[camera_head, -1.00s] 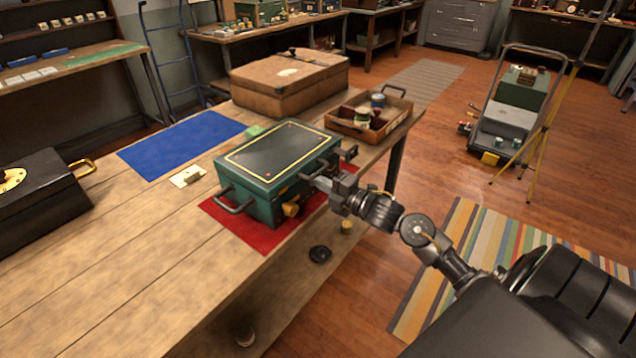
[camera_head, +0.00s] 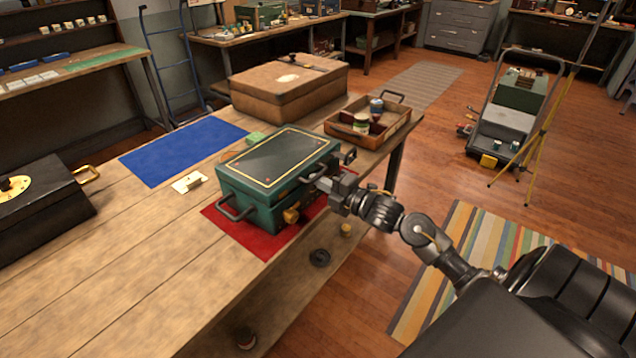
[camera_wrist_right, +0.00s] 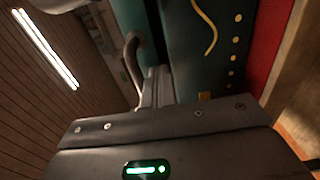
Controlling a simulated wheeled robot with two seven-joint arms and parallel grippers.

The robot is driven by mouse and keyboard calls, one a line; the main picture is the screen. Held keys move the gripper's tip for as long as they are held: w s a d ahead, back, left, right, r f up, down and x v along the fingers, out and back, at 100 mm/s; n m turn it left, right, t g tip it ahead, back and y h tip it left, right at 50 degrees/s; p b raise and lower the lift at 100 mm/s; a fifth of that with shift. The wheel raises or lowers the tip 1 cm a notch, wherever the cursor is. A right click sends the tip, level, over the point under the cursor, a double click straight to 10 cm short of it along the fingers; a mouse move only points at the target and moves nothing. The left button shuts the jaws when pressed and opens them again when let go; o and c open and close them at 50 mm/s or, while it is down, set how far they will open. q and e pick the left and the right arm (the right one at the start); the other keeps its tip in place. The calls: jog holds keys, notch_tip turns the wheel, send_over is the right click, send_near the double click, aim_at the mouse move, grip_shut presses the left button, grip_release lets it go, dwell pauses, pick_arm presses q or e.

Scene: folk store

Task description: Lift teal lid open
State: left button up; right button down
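The teal box (camera_head: 262,215) stands on a red mat (camera_head: 226,229) near the table's front edge. Its teal lid (camera_head: 284,155) has a dark top panel with a gold border. The lid looks slightly raised along the front, with a dark gap in the right wrist view; the inside is hidden. My right gripper (camera_head: 322,184) is at the lid's front edge. In the right wrist view its fingers (camera_wrist_right: 155,88) are close together at a grey curved handle (camera_wrist_right: 133,58) and look closed on it. My left gripper is not in view.
A wooden tray (camera_head: 399,130) with small cans and a brown case (camera_head: 285,105) stand behind the box. A black case (camera_head: 40,210) is far left. The table's front left is clear.

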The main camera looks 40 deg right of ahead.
jog(key=shift+r+p, duration=0.95)
jog(key=shift+r, duration=0.35)
jog(key=shift+w+r, duration=0.1)
jog(key=shift+w+r+p, duration=0.15)
jog(key=shift+r+p, duration=0.8)
jog(key=shift+r, duration=0.1)
jog(key=shift+a+r, duration=0.1)
jog(key=shift+r, duration=0.1)
jog(key=shift+w+r+p, duration=0.15)
jog(key=shift+r+p, duration=0.4)
jog(key=shift+r, duration=0.05)
jog(key=shift+w+r+p, duration=0.15)
jog(key=shift+r+p, duration=0.35)
jog(key=shift+r, duration=0.05)
